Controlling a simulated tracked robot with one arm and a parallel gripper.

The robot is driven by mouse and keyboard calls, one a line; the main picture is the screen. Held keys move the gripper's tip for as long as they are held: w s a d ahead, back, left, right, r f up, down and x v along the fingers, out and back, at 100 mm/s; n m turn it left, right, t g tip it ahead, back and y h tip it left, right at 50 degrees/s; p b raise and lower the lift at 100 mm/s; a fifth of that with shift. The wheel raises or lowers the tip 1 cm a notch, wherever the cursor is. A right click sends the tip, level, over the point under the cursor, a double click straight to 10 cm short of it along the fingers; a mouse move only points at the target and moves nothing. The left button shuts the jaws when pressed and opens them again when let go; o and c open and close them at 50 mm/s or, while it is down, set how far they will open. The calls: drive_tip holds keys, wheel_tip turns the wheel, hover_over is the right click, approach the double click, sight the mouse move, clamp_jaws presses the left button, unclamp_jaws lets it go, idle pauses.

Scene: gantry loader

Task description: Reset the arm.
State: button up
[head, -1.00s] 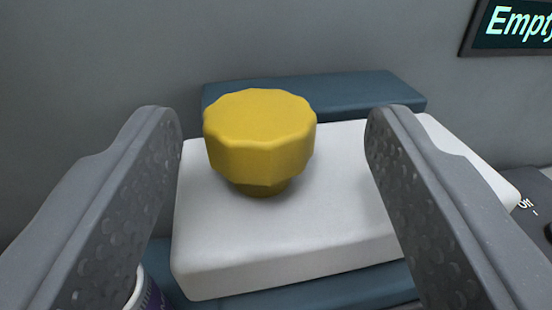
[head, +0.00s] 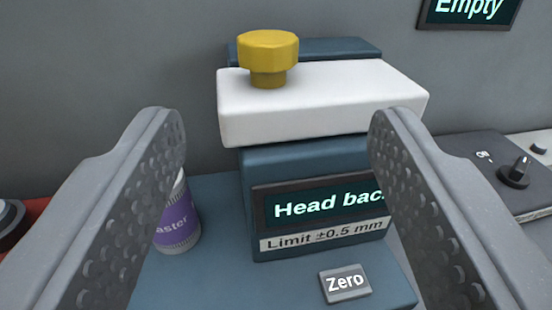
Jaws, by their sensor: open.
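My gripper (head: 276,205) is open, with one grey finger on each side of the view and nothing between the tips. Beyond it stands a blue device with a white block (head: 330,100) on top. A yellow faceted knob (head: 268,55) stands upright on the block's left part, apart from my fingers. Below the block a dark display (head: 320,207) reads "Head bac", its end hidden by my right finger. A label (head: 322,238) under it reads "Limit ±0.5 mm". A grey "Zero" button (head: 345,283) is on the blue base.
A purple and white can (head: 178,222) stands left of the device, partly behind my left finger. A dark box with a black rotary knob (head: 514,172) is at the right. A wall screen (head: 468,12) reads "Empty". A red item (head: 28,212) shows at the far left.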

drive_tip(key=shift+r, duration=0.1)
wheel_tip(320, 180, up, 21)
drive_tip(key=s+g+p, duration=0.1)
drive_tip(key=s+p, duration=0.1)
drive_tip(key=s+d+r+g+p, duration=0.1)
drive_tip(key=s+r, duration=0.9)
drive_tip(key=r, duration=0.3)
drive_tip(key=shift+s+g+y, duration=0.25)
drive_tip(key=shift+g+y, duration=0.05)
